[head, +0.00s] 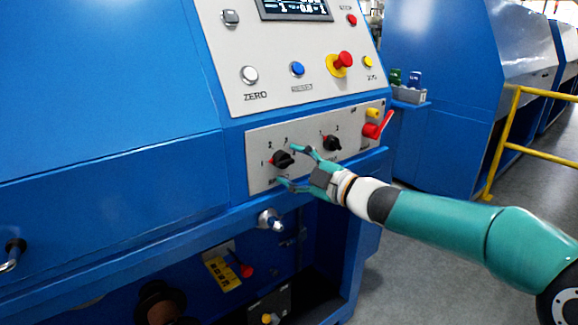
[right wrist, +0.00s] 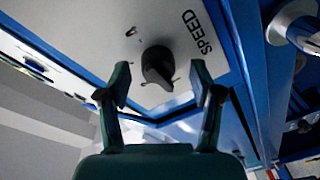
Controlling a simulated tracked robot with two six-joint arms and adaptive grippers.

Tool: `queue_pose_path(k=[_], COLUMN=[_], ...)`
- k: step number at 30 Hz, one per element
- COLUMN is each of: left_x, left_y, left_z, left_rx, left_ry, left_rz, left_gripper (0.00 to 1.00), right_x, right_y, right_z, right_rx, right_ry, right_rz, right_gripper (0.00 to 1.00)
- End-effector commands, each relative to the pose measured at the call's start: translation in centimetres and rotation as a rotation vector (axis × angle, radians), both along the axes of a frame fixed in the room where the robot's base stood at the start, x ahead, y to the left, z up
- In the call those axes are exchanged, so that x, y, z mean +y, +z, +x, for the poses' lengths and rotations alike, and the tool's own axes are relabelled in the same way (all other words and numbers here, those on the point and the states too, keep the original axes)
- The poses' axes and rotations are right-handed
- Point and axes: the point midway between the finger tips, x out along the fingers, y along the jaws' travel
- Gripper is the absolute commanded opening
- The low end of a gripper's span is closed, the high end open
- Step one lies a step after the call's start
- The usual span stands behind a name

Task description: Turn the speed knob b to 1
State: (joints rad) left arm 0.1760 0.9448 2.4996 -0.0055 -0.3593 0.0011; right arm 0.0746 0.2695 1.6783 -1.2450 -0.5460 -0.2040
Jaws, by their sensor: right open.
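A black knob (head: 283,159) sits on the lower pale panel (head: 258,146) of the blue machine, with small numerals around its left and upper sides. A red mark shows at its left, near the numeral 1. In the right wrist view the black knob (right wrist: 158,66) has the word SPEED printed beside it; no letter b is readable. My right gripper (head: 289,166) is open at this knob, one finger above and one below. In the right wrist view its fingertips (right wrist: 161,83) stand on either side of the knob, with gaps; contact cannot be told. My left gripper is out of view.
A second black knob (head: 331,143) is on the same panel to the right, near a red lever (head: 378,126). Above are buttons and a red emergency stop (head: 342,61). A metal fitting (head: 270,219) protrudes below. A yellow railing (head: 510,120) stands at right.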

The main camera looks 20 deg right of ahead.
Motion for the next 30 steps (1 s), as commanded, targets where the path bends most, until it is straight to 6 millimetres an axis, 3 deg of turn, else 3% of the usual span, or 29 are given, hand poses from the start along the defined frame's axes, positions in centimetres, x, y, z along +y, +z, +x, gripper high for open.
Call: queue_pose_path(k=[15, 21, 30], left_x=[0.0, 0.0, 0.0], left_y=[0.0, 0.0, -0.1], left_z=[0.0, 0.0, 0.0], left_rx=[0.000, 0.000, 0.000], left_ry=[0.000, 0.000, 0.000], left_rz=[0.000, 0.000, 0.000], left_gripper=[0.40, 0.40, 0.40], right_x=[-4.3, -4.8, -4.9], right_y=[-0.1, -0.2, -0.2], right_z=[-8.4, -9.6, -9.7], right_rx=[0.001, 0.002, 0.002], right_ry=[-0.003, 0.000, 0.001], right_rz=[-0.003, -0.002, -0.002], right_gripper=[0.65, 0.65, 0.65])
